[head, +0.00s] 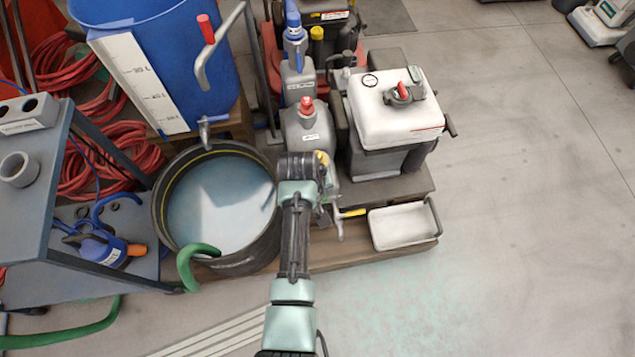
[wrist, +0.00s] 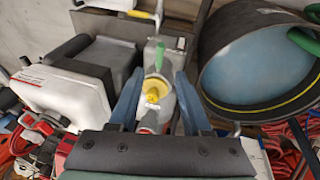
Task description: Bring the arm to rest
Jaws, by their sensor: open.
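My arm reaches up from the bottom of the head view, and its far end hangs over the pallet between the round tub and the white-topped unit. In the head view my gripper is mostly hidden by my own wrist. In the wrist view my gripper (wrist: 157,82) has its two blue-grey fingers spread apart, with nothing held. A yellow cap (wrist: 153,90) on a grey container shows between the fingers; I cannot tell how far beyond them it is.
A black round tub (head: 168,205) of pale liquid stands left of my arm. A grey jug (head: 305,135) with a red cap and a white-topped unit (head: 375,115) stand close by. A shallow tray (head: 398,228) lies at the right. The floor (head: 530,210) further right is clear.

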